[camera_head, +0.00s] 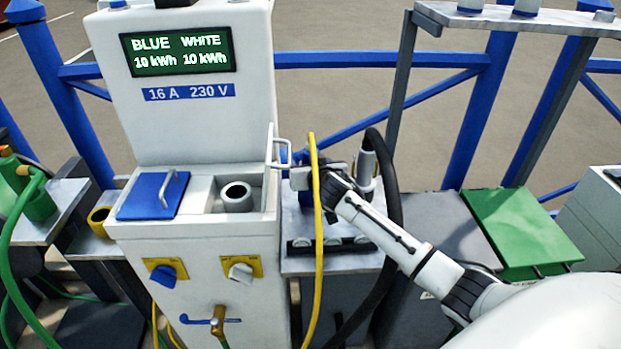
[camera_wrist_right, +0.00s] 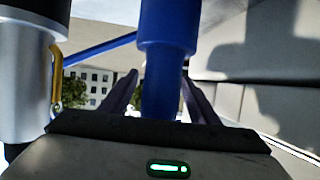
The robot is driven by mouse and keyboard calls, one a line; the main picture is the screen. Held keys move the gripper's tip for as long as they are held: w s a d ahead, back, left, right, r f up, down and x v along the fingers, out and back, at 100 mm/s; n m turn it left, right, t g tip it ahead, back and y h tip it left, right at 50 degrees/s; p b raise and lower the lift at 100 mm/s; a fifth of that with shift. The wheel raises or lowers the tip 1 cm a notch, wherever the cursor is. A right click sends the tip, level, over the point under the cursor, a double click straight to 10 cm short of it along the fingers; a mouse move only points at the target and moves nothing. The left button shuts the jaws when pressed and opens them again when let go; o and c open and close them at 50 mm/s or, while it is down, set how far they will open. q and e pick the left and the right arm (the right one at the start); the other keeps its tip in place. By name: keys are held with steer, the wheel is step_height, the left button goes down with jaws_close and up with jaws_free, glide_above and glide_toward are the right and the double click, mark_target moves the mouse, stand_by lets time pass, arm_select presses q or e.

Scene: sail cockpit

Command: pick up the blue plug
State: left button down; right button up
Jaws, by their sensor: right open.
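The blue plug (camera_wrist_right: 168,75) stands large in the middle of the right wrist view, between the two dark fingers of my right gripper (camera_wrist_right: 163,95). The fingers are open, one on each side of it; I cannot tell whether they touch it. In the head view my right gripper (camera_head: 305,176) is at the small shelf right of the white power pedestal (camera_head: 200,240), behind a yellow cable (camera_head: 318,220). The plug is mostly hidden there by the gripper and cable. My left gripper is not in view.
A silver and black plug (camera_head: 367,165) with a thick black cable (camera_head: 392,185) stands close right of my gripper; its silver body is also close at left in the wrist view (camera_wrist_right: 25,75).

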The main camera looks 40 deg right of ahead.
arm_select(q)
steer(key=shift+w+r, duration=0.15)
steer(key=shift+w, duration=0.15)
arm_select(e)
steer(key=shift+w, duration=0.1)
steer(key=shift+c, duration=0.3)
steer(key=c, duration=1.1)
steer(key=shift+c, duration=1)
arm_select(q)
steer(key=shift+s, duration=0.2)
arm_select(e)
steer(key=shift+r, duration=0.1)
